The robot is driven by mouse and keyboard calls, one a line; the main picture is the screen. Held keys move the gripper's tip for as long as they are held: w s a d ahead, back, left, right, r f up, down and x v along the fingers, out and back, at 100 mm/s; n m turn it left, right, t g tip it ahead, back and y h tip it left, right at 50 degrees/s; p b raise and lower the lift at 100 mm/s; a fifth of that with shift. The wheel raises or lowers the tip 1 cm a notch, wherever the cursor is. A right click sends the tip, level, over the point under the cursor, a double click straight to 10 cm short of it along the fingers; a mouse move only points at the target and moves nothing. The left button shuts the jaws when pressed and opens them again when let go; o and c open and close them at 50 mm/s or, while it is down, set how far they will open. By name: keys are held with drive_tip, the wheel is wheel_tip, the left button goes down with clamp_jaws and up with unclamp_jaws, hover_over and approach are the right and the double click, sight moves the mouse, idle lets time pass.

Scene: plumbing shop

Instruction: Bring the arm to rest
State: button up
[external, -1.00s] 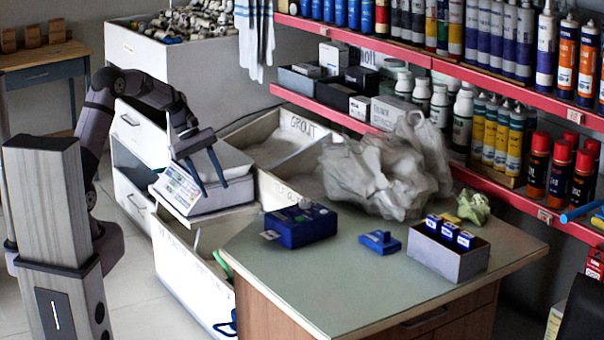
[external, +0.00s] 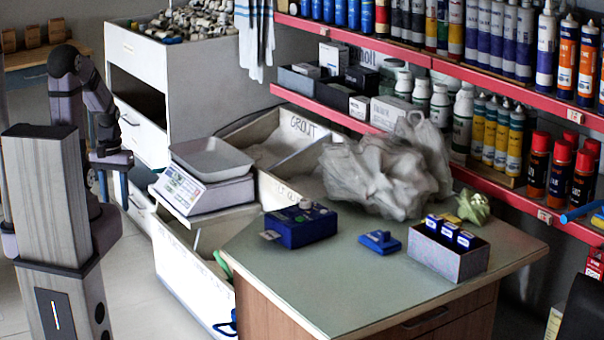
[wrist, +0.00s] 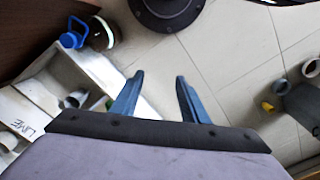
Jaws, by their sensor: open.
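My gripper (external: 114,188) hangs low at the left of the external view, close beside my own column, with its fingers pointing down. My arm is folded in near the column, clear of the counter and the scale. Part of the arm is hidden behind the column.
A scale (external: 205,190) with a grey tray stands right of my gripper. The counter (external: 330,285) holds a blue device (external: 300,226), a crumpled bag (external: 385,175) and a box (external: 448,255) of blue-topped items. Tiled floor (wrist: 215,50) lies below my gripper.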

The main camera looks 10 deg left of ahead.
wheel_tip(320, 180, up, 18)
drive_tip(key=p, duration=1.6)
wheel_tip(320, 180, down, 20)
drive_tip(key=b, duration=1.9)
drive_tip(key=shift+r, duration=0.1)
